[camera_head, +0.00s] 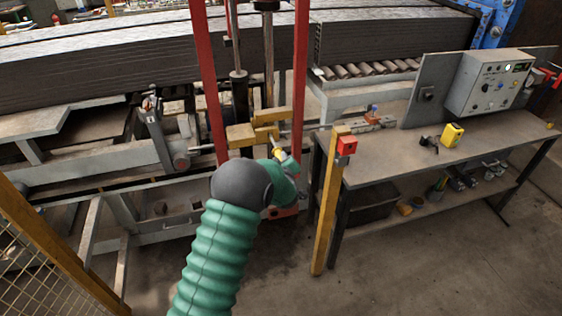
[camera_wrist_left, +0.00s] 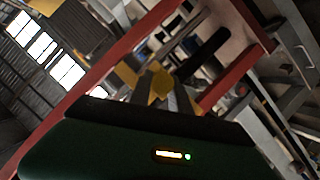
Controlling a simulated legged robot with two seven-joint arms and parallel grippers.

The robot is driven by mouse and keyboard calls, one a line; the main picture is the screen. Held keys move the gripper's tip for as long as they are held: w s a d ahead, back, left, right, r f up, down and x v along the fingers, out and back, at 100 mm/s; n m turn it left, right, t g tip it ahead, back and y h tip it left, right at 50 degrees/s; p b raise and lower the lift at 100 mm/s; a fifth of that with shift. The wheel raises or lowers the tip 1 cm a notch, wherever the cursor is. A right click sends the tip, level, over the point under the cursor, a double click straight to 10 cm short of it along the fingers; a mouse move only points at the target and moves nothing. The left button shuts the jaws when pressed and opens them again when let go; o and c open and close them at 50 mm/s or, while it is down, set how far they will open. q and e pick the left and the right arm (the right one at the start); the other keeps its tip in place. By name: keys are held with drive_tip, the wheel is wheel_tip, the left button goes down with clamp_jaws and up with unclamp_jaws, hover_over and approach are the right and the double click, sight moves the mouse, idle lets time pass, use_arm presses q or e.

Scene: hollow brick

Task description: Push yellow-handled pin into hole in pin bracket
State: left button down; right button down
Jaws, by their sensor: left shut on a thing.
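The yellow pin bracket (camera_head: 240,136) sits between two red uprights in the middle of the head view; a yellow part also shows in the left wrist view (camera_wrist_left: 127,74). My left gripper (camera_head: 284,160) is just below and right of the bracket, at the end of my green-sleeved arm. It is shut on the yellow-handled pin (camera_head: 277,152), of which only a small yellow part shows. In the left wrist view the yellow handle (camera_wrist_left: 160,84) is between the fingers. The hole and the pin's tip are too small or hidden to make out. My right gripper is not in view.
Red uprights (camera_head: 301,60) stand close on both sides of the bracket. A yellow post with a red button box (camera_head: 347,145) stands to the right. Behind it is a workbench (camera_head: 400,165) with a control box (camera_head: 488,82) and a yellow device (camera_head: 452,135). The floor in front is clear.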

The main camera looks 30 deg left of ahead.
sight(273, 143)
use_arm(q)
drive_tip(key=shift+w+a+b, duration=0.35)
drive_tip(key=shift+w+a, duration=0.8)
drive_tip(key=shift+a, duration=0.2)
drive_tip(key=shift+w+a+b, duration=0.3)
drive_tip(key=shift+w+a, duration=0.8)
drive_tip(key=shift+a, duration=0.2)
idle(1.1)
drive_tip(key=shift+w+a, duration=0.8)
drive_tip(key=shift+a, duration=0.15)
idle(0.5)
drive_tip(key=c, duration=1.1)
unclamp_jaws()
drive_tip(key=shift+s+d+r, duration=0.1)
drive_tip(key=shift+s+d, duration=0.2)
drive_tip(key=shift+s, duration=0.05)
drive_tip(key=b+v, duration=0.3)
drive_tip(key=v, duration=1.2)
drive_tip(key=shift+s+d+r, duration=0.1)
drive_tip(key=shift+s+d, duration=0.05)
drive_tip(key=shift+s, duration=0.2)
